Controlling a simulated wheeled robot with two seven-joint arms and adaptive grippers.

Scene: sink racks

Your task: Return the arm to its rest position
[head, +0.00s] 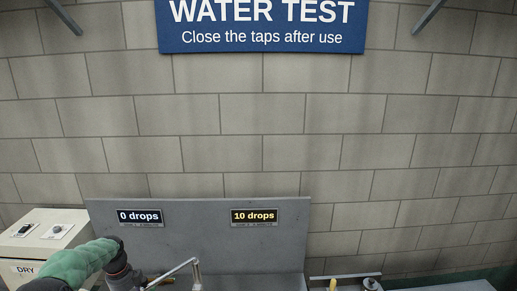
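My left arm (80,264) comes in at the lower left in a green sleeve. Its dark end (120,270) points down beside a metal tap (180,268) at the bottom of the head view. The fingers are not clear, so I cannot tell whether the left gripper is open or holds anything. My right arm and gripper are not in view.
A grey back panel (200,245) carries two displays, "0 drops" (140,217) and "10 drops" (254,216). More fittings (370,284) show at bottom right. A blue sign (262,25) hangs above.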

